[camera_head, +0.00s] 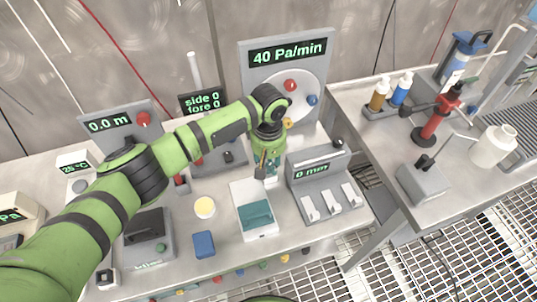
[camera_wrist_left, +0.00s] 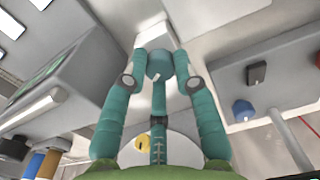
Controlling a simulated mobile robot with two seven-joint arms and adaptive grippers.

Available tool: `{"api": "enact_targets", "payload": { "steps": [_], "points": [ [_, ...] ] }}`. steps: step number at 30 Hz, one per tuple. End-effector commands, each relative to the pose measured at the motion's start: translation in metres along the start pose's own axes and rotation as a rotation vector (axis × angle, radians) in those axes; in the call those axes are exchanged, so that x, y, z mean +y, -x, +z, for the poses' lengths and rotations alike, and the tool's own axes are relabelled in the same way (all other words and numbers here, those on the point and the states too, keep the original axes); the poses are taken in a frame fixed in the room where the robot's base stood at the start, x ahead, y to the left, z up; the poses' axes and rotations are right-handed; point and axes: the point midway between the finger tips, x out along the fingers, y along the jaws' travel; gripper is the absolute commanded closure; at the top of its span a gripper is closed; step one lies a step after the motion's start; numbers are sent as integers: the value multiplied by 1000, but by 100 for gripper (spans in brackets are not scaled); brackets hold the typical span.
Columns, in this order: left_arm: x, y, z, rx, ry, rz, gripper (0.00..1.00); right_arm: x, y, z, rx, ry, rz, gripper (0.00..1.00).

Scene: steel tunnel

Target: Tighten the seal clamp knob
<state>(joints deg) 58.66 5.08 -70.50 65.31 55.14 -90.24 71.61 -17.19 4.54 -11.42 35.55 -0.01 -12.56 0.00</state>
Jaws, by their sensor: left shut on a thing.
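My left gripper (camera_head: 268,172) comes down over the bench behind a white box with a teal front (camera_head: 256,214). In the left wrist view my left gripper (camera_wrist_left: 160,68) has its teal fingers closed around a round teal knob (camera_wrist_left: 158,62) with a pale mark on its side. In the head view the fingers and wrist hide most of this knob. The panel reading 40 Pa/min (camera_head: 287,52) stands upright behind the gripper, with a pale disc bearing red, blue and yellow knobs. My right gripper is not in view.
A grey box reading 0 mm (camera_head: 318,172) with white levers stands close to the right of the gripper. A panel reading side 0, fore 0 (camera_head: 202,101) is behind the arm. Bottles (camera_head: 379,95) stand on the right-hand bench.

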Motion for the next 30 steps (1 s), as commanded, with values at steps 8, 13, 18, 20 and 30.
{"api": "enact_targets", "payload": {
  "steps": [8,13,18,20,30],
  "points": [
    [0,2,1,-4,-263,0,100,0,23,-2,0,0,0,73],
    [0,2,1,-4,-425,1,100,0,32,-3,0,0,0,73],
    [0,2,1,-3,-586,1,100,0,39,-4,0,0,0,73],
    [0,2,1,-3,-644,1,100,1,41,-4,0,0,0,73],
    [0,1,1,-2,-967,1,100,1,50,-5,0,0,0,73]
  ]
}}
